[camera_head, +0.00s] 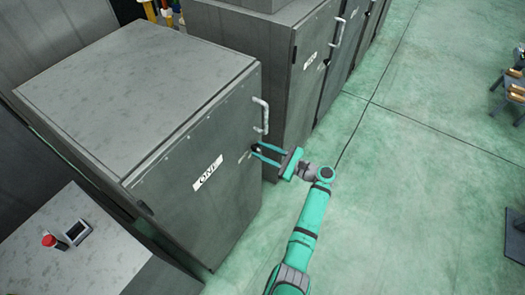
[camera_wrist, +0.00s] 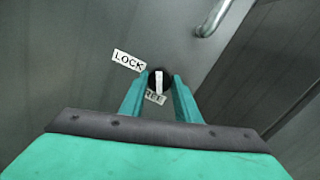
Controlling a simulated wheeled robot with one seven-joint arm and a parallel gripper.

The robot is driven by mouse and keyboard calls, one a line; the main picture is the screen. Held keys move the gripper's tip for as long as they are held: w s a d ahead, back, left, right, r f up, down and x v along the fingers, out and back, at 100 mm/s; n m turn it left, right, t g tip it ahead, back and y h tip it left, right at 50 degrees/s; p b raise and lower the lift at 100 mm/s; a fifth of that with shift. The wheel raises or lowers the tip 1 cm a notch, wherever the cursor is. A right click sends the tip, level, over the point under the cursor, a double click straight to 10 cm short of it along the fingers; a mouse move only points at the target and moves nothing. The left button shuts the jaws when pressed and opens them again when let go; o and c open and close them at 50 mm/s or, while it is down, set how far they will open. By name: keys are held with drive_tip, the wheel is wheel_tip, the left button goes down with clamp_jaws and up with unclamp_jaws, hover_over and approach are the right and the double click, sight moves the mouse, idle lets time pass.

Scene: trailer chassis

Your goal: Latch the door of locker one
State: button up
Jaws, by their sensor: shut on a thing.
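Locker one is a grey metal cabinet with a white ONE label (camera_head: 208,173) on its door (camera_head: 190,190). The door looks shut against the cabinet body. A black round latch knob (camera_wrist: 153,73) with a white stripe sits on the door between a LOCK label (camera_wrist: 129,61) and a partly hidden FREE label (camera_wrist: 154,97). The stripe stands nearly upright in the wrist view, its lower end near the FREE label. My gripper (camera_head: 254,150) reaches the door from the right. Its two teal fingers (camera_wrist: 159,82) are shut on the knob, one on each side.
A bent metal handle (camera_head: 262,115) is above the knob on the door. A second grey locker (camera_head: 265,60) stands behind. A low grey cabinet at the left front carries a red-capped item (camera_head: 49,241) and a small dark frame (camera_head: 77,233). Green floor (camera_head: 420,150) is open at right.

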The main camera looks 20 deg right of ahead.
drive_tip(key=n, duration=0.6)
drive_tip(key=shift+r+h, duration=0.1)
drive_tip(key=shift+h, duration=0.2)
drive_tip(key=n, duration=0.6)
drive_tip(key=shift+h, duration=0.3)
drive_tip(key=o, duration=1)
drive_tip(key=shift+o, duration=0.2)
drive_tip(key=shift+s, duration=0.1)
drive_tip(key=v, duration=1)
drive_tip(key=shift+s+d, duration=0.2)
drive_tip(key=shift+d, duration=0.05)
